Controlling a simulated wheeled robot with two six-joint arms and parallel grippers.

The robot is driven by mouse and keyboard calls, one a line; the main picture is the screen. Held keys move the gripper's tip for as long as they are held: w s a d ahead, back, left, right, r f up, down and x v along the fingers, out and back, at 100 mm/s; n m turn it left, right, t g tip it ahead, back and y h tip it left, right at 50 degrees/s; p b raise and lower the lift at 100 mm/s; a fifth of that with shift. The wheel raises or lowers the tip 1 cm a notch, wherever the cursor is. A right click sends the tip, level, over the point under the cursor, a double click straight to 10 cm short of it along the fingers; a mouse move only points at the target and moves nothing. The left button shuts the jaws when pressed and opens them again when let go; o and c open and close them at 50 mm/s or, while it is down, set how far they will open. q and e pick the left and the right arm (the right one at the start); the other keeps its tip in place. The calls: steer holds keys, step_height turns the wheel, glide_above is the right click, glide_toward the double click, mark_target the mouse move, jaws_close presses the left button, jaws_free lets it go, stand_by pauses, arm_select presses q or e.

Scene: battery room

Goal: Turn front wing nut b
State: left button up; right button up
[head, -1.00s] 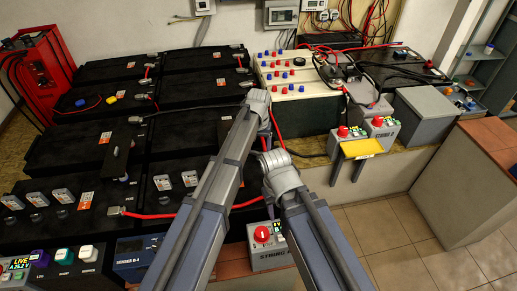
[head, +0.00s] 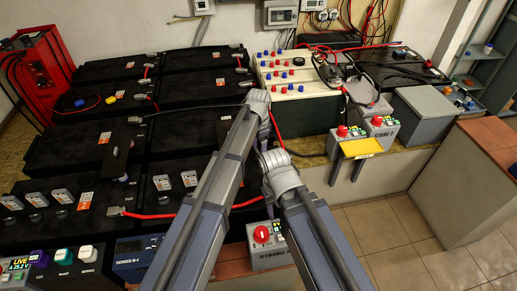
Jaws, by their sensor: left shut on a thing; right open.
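My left arm's silver wrist (head: 257,102) stands over the middle of the battery bank, higher in the picture than my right arm's wrist (head: 277,170). The jaws of both grippers are hidden behind my own arms. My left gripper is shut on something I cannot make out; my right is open. At the front, a grey terminal clamp (head: 116,211) sits on a black battery, with a red cable (head: 152,216) running right behind my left arm. I cannot pick out front wing nut b; it may be hidden behind my arms.
Black batteries (head: 50,152) fill the left side. A grey box with a red knob (head: 262,234) is at the front. The tiled floor (head: 415,235) at right is clear.

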arm_select(q)
steer(key=shift+m, duration=1.5)
steer(key=o, duration=1.1)
steer(key=shift+r, duration=0.15)
step_height(320, 180, up, 8)
steer(key=p, duration=0.8)
steer(key=shift+f, duration=0.2)
